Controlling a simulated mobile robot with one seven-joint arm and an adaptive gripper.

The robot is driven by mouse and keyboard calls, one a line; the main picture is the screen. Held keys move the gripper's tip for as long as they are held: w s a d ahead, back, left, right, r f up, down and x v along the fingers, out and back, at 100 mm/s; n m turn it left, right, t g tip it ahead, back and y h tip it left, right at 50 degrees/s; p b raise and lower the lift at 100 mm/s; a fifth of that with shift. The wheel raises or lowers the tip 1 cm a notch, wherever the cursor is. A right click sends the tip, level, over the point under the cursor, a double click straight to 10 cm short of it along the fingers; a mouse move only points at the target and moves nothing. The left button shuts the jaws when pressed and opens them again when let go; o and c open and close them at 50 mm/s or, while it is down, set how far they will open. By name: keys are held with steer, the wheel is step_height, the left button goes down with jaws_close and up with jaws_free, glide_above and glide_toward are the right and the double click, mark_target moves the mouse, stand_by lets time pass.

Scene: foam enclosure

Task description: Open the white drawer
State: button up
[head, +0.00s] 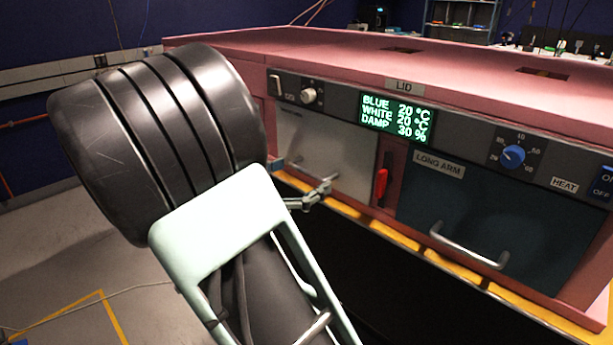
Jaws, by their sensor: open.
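The white drawer (325,143) is a pale grey-white front panel in the left part of the pink foam cabinet, under the control strip. It looks shut, with its face level with the cabinet front. A small metal piece at its lower left (296,162) looks like part of its handle; the rest of the handle is hard to make out behind my gripper. My gripper (327,187) is a small grey shape in front of the drawer's lower edge. It is open, and its fingers are close to the handle area; I cannot tell whether they touch it.
A dark blue drawer (500,215) with a metal bar handle (468,246) sits to the right. A red latch (381,188) stands between the drawers. A yellow edge (400,240) runs below them. My arm covers the left foreground.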

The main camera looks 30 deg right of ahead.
steer(key=shift+x, duration=0.9)
steer(key=shift+c, duration=0.6)
